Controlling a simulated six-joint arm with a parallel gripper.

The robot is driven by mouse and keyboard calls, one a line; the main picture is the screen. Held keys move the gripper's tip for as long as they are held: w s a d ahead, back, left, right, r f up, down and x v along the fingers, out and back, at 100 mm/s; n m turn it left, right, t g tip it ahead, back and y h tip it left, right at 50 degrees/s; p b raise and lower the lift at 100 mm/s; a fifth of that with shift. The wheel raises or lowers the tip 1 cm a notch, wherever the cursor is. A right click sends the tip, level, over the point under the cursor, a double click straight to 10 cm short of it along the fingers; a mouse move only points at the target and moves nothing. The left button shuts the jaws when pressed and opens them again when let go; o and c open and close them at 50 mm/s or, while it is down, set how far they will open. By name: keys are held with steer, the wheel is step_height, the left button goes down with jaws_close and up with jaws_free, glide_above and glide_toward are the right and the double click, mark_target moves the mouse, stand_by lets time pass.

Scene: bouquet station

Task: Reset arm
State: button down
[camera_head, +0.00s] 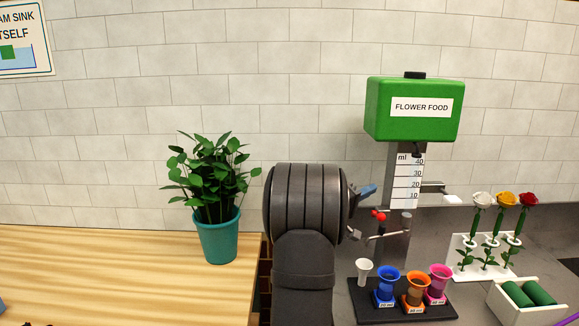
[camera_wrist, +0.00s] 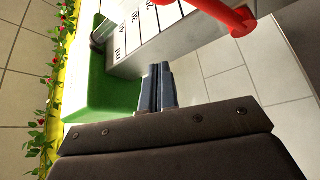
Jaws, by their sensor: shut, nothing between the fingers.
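My arm stands in the middle of the head view, in front of the flower food dispenser. My gripper (camera_head: 368,190) shows only in part past the arm, left of the white ml scale (camera_head: 404,182). In the wrist view my gripper (camera_wrist: 159,70) has its two blue-grey fingers together, with nothing between them. The fingers point toward the dispenser's green body (camera_wrist: 120,85) and its scale (camera_wrist: 145,35); I cannot tell the exact gap. A red knob (camera_head: 379,215) on the dispenser is just below the gripper, and it also shows in the wrist view (camera_wrist: 235,18).
The green tank (camera_head: 414,110) hangs above. Blue (camera_head: 388,283), orange (camera_head: 416,290) and pink (camera_head: 438,281) cups and a small white one (camera_head: 364,270) stand on a black tray (camera_head: 390,312). Roses (camera_head: 482,215) stand right. A potted plant (camera_head: 217,235) stands left; the wooden counter (camera_head: 100,270) is largely clear.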

steer(key=w+n+y, duration=0.1)
steer(key=w+n, duration=0.2)
steer(key=w, duration=0.3)
steer(key=r+v, duration=0.1)
steer(key=v, duration=0.6)
steer(key=shift+a, duration=0.4)
